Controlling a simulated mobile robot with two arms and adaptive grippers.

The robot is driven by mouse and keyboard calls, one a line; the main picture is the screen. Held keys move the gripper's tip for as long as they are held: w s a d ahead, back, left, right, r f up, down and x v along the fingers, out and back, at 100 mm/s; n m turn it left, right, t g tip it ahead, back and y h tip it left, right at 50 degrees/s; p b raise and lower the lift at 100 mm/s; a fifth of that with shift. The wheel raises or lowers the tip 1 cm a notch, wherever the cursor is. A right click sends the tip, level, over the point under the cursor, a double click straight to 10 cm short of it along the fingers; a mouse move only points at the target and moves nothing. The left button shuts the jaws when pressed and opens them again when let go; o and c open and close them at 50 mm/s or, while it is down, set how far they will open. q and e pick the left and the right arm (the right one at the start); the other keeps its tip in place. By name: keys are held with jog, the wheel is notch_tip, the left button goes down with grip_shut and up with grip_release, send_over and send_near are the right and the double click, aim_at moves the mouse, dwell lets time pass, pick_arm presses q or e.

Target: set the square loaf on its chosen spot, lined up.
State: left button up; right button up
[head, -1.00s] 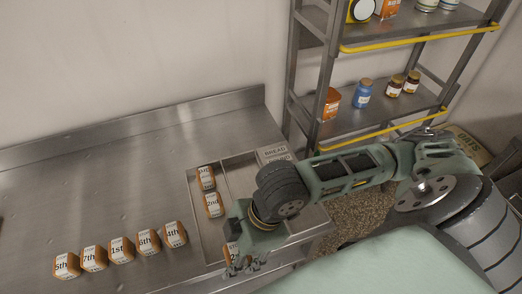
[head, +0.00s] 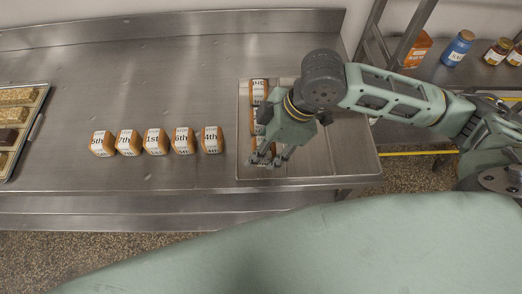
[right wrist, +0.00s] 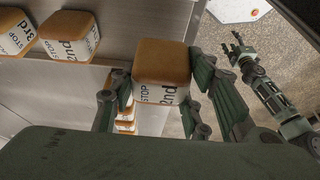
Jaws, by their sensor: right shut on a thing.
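My right gripper (head: 266,158) is shut on a square loaf (right wrist: 163,62), brown with a white label reading "STOP 2nd", which sits between its fingers in the right wrist view. In the head view the gripper is at the front left of the metal tray (head: 345,172), and its fingers mostly hide the held loaf. Whether the loaf touches the tray floor is unclear. Another loaf marked 2nd (right wrist: 72,28) and one marked 3rd (head: 259,88) stand in line behind it along the tray's left side. My left gripper (right wrist: 238,46) shows small in the right wrist view, its jaws unclear.
Several numbered loaves (head: 155,142) stand in a row on the steel counter (head: 180,80), left of the tray. A tray of baked goods (head: 38,112) lies at the far left. The tray's right part looks empty. A shelf rack with jars (head: 459,48) stands at right.

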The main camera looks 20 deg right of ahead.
jog(key=shift+w+f, duration=0.75)
jog(key=shift+w, duration=0.35)
jog(key=shift+f+p, duration=0.4)
jog(key=shift+f, duration=1.5)
jog(key=shift+f, duration=0.15)
jog(key=o, duration=1.2)
jog(key=v, duration=1.2)
jog(key=shift+s+b, duration=0.1)
jog(key=shift+b, duration=0.2)
